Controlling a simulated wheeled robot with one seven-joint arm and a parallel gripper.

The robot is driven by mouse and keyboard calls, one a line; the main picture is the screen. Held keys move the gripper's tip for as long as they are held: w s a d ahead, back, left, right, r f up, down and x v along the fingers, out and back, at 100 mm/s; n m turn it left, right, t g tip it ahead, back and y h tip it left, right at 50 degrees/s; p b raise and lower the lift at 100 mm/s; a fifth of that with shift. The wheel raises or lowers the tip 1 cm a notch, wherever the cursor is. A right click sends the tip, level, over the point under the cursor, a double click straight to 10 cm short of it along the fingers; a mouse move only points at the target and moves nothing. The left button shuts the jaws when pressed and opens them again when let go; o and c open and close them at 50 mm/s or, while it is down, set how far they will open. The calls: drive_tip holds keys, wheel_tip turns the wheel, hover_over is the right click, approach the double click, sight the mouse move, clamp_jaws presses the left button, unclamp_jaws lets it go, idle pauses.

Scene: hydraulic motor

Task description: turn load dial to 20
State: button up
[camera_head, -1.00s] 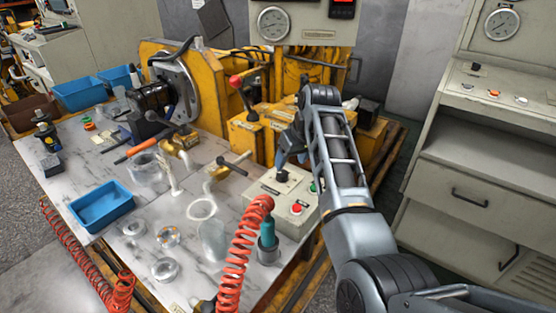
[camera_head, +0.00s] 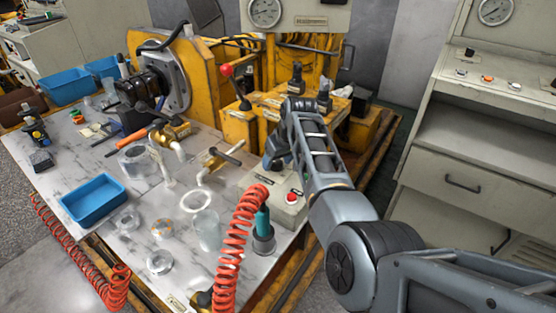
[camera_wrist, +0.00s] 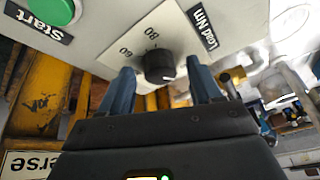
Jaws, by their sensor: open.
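The load dial (camera_wrist: 158,66) is a black round knob with a pale pointer mark, on a light plate labelled "Load Nm" with 60 and 80 legible. In the wrist view, which is upside down, my gripper (camera_wrist: 160,72) is open, with one blue finger on each side of the knob. I cannot tell whether the fingers touch it. In the head view my gripper (camera_head: 275,152) is low over the grey control box (camera_head: 284,213), and the dial is hidden there. The wrist view hides the rest of the scale.
A green Start button (camera_wrist: 52,10) is near the dial. A red button (camera_head: 291,197) sits on the box's near side. A red coiled hose (camera_head: 231,245) and a teal-handled tool (camera_head: 263,228) stand close in front. Brass valve fittings (camera_head: 222,158) lie to the left.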

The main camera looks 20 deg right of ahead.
drive_tip(key=c, duration=1)
drive_tip(key=shift+c, duration=0.2)
drive_tip(key=shift+m, duration=0.3)
drive_tip(key=shift+a+r+m+h+p, duration=0.15)
drive_tip(key=shift+m+h+p, duration=0.35)
drive_tip(key=shift+m, duration=0.5)
drive_tip(key=m+h, duration=0.1)
drive_tip(key=m, duration=0.1)
drive_tip(key=shift+a+m, duration=0.1)
drive_tip(key=shift+m, duration=0.2)
drive_tip(key=m+b, duration=0.1)
drive_tip(key=m, duration=0.1)
drive_tip(key=m+h, duration=0.1)
drive_tip(key=m, duration=0.1)
drive_tip(key=shift+a+f+h+b, duration=0.1)
drive_tip(key=shift+f+h+b, duration=0.1)
drive_tip(key=shift+h+b, duration=0.15)
drive_tip(key=shift+w+m+g+h+b, duration=0.1)
drive_tip(key=shift+m+g+h+b, duration=0.4)
drive_tip(key=shift+m, duration=0.7)
drive_tip(key=shift+r, duration=0.1)
